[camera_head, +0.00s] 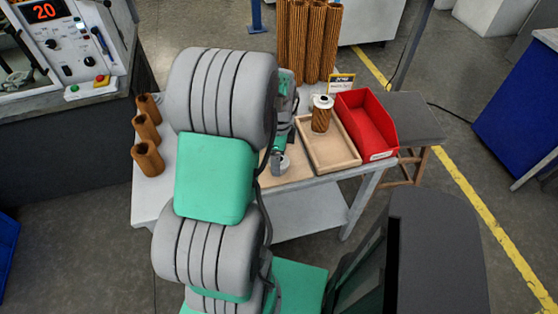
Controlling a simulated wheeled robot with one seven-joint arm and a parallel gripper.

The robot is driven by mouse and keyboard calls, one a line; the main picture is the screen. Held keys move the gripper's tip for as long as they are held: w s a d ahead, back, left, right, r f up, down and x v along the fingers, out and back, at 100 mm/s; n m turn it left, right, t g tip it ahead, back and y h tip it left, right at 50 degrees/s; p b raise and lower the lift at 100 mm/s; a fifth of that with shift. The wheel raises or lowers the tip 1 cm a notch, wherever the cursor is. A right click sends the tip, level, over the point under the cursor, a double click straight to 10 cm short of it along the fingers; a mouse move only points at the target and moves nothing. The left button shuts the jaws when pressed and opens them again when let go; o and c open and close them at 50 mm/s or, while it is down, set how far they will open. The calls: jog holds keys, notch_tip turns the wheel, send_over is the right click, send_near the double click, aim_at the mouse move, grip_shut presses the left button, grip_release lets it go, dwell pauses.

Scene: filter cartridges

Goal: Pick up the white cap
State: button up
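A white cap (322,101) with a dark centre sits on top of a brown cartridge (320,120), which stands upright in a shallow wooden tray (341,155) on the table. My gripper (278,158) seems to be right at this pale piece, left of the tray and apart from the capped cartridge. My arm covers much of it, so whether it is open or shut does not show.
A red bin (367,122) stands right of the tray, with a small sign (341,83) behind. Several tall brown cartridges (308,40) stand at the back. Three short brown cartridges (147,158) stand at the table's left end. A dark stool (412,117) adjoins the right side.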

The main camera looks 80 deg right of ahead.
jog(key=c, duration=1.3)
jog(key=shift+r, duration=0.1)
